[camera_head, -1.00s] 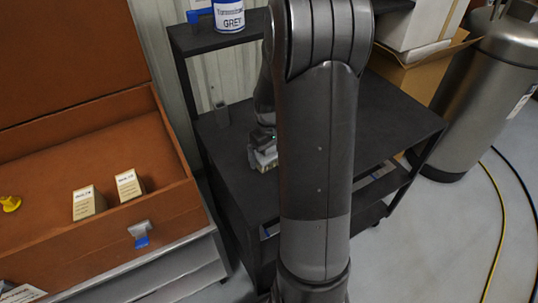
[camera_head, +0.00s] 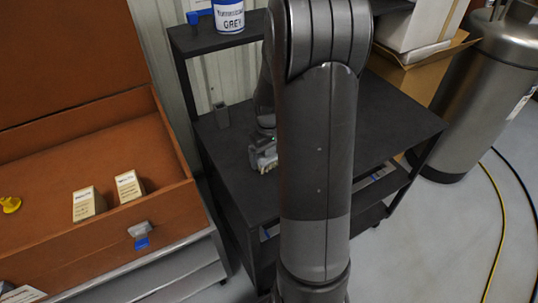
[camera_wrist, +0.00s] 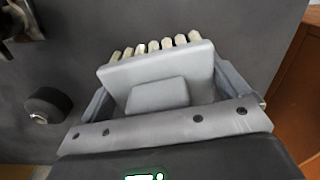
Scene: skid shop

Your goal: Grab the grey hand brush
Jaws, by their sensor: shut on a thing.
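The grey hand brush (camera_wrist: 160,68) fills the middle of the wrist view, with a row of pale bristle tufts along its far edge. My gripper (camera_wrist: 165,92) is shut on it, one finger at each side of the grey body. In the head view the brush (camera_head: 265,162) shows small below my gripper (camera_head: 264,142), over the dark table top (camera_head: 400,125). My arm hides part of the table. I cannot tell whether the bristles touch the table.
A small grey holder (camera_head: 221,115) stands at the table's back left. A white and blue tub (camera_head: 229,15) is on the raised shelf. An open orange-brown case (camera_head: 95,237) with two small boxes is at left. A cardboard box (camera_head: 410,82) and metal tank (camera_head: 480,95) are at right.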

